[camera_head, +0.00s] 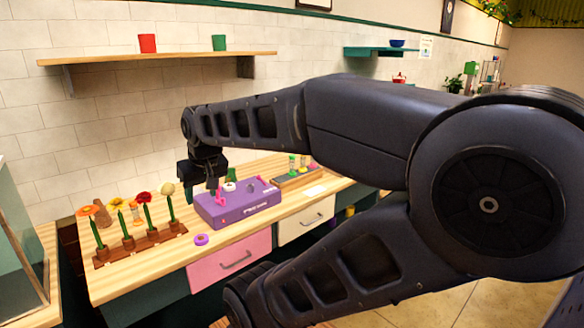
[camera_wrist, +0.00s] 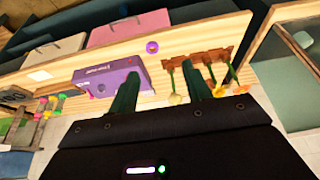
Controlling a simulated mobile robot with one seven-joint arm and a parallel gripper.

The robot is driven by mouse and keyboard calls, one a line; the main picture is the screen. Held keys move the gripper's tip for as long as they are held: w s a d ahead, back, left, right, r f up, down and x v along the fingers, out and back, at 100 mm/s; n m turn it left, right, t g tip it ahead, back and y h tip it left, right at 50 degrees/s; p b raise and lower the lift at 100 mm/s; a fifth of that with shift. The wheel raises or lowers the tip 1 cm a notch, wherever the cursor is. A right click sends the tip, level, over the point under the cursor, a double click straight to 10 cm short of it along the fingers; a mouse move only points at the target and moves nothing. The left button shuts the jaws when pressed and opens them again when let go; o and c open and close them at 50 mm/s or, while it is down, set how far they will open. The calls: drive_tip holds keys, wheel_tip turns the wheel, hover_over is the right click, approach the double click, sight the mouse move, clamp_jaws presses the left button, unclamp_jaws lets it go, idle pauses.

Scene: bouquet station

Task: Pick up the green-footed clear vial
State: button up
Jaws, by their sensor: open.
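Several small clear vials with coloured ends stand in a wooden rack (camera_head: 300,179) at the right of the bench in the head view. One clear vial (camera_head: 292,164) there shows green near its foot, though it is too small to be sure. The rack also shows at the left edge of the wrist view (camera_wrist: 40,130), with green, pink and yellow vial ends; which is the green-footed one I cannot tell. My gripper (camera_head: 207,185) hangs above the bench, left of the rack, near the purple box. In the wrist view its two fingers (camera_wrist: 160,90) are apart with no vial between them.
The purple box (camera_head: 240,208) with pink levers lies between my gripper and the rack. A wooden flower stand (camera_head: 140,247) with several flowers is at the left. A purple ring (camera_head: 201,239) lies near the front edge. A wall shelf (camera_head: 160,58) holds red and green cups.

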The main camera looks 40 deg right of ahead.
drive_tip(key=shift+o, duration=0.4)
drive_tip(key=w+d+r+m+g+h, duration=0.3)
drive_tip(key=w+d+m, duration=0.7)
drive_tip(key=w+d, duration=1.4)
drive_tip(key=m+g+h, duration=0.1)
drive_tip(key=m+g, duration=0.1)
drive_tip(key=m, duration=0.6)
approach(292, 165)
drive_tip(key=shift+w+d+f, duration=0.15)
drive_tip(key=shift+w+d, duration=0.3)
drive_tip(key=shift+d, duration=0.1)
drive_tip(key=x, duration=1)
drive_tip(key=shift+w+f, duration=0.1)
drive_tip(key=shift+f, duration=0.05)
drive_tip(key=shift+h, duration=0.3)
clamp_jaws()
